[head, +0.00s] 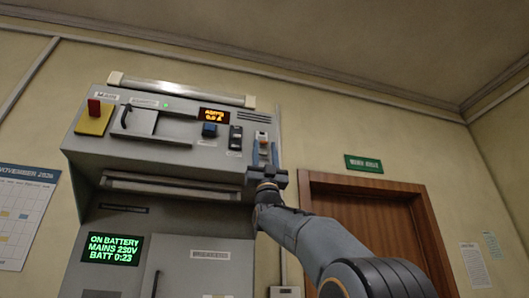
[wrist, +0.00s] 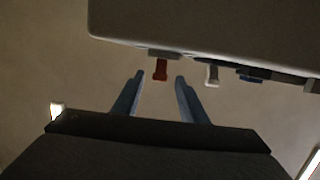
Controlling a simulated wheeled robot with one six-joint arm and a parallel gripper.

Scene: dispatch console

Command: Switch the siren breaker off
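The console panel (head: 185,125) carries a row of controls at its right end. A switch with an orange-red lever (head: 263,140) is the rightmost; a black switch with a white lever (head: 236,138) is to its left. Their labels are too small to read, so I cannot tell which is the siren breaker. My gripper (head: 265,154) is at the orange-red lever, from below. In the wrist view my gripper (wrist: 160,77) is open, with the orange-red lever (wrist: 160,69) between its fingertips, apart from both fingers. The white lever (wrist: 212,75) is outside the right finger.
A blue control (head: 209,130) is left of the black switch, beneath an amber display (head: 214,115). A red lever on a yellow plate (head: 94,117) and a hinged cover (head: 137,121) are farther left. A ledge bar (head: 170,187) runs below the panel. A brown door (head: 375,235) is at right.

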